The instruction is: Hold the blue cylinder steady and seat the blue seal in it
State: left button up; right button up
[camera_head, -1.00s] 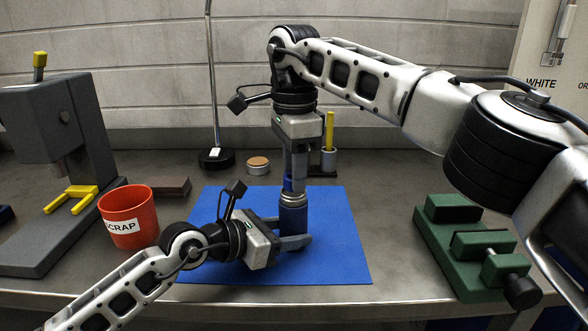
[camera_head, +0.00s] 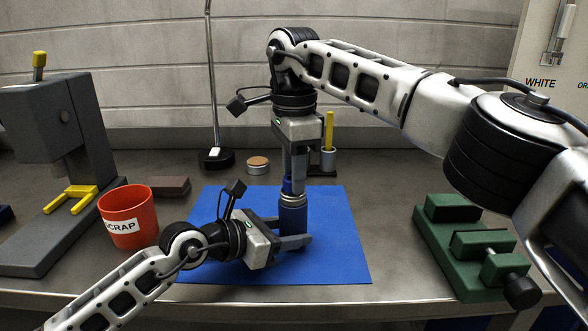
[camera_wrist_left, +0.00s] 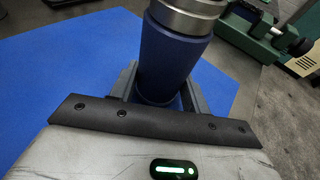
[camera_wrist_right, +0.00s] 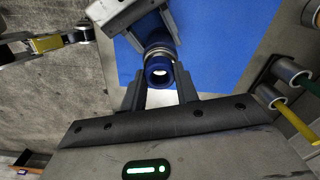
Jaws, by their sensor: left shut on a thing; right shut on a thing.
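The blue cylinder (camera_head: 293,222) stands upright on the blue mat (camera_head: 340,255), with a silver collar (camera_head: 293,201) at its top. My left gripper (camera_head: 293,243) is shut on its lower part; the left wrist view shows the cylinder (camera_wrist_left: 168,60) between the fingers. The blue seal (camera_head: 288,187) is a ring, held by my right gripper (camera_head: 293,178), which points down over the cylinder. In the right wrist view the seal (camera_wrist_right: 158,64) sits between the fingertips, in line with the silver collar. The seal is at the collar's top; I cannot tell how deep it sits.
A red scrap bin (camera_head: 130,222) and a grey press with a yellow fork (camera_head: 72,197) stand at the left. A green fixture (camera_head: 470,250) is at the right. Behind the mat are a round tin (camera_head: 258,166) and a cup with a yellow stick (camera_head: 329,158).

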jog(key=shift+f, duration=0.4)
jog(key=shift+r, duration=0.2)
jog(key=shift+r, duration=0.3)
jog(key=shift+w, duration=0.1)
dwell(0.5)
jog(key=shift+f, duration=0.45)
dwell(0.9)
jog(key=shift+r, duration=0.25)
jog(key=shift+r, duration=0.3)
jog(key=shift+r, duration=0.1)
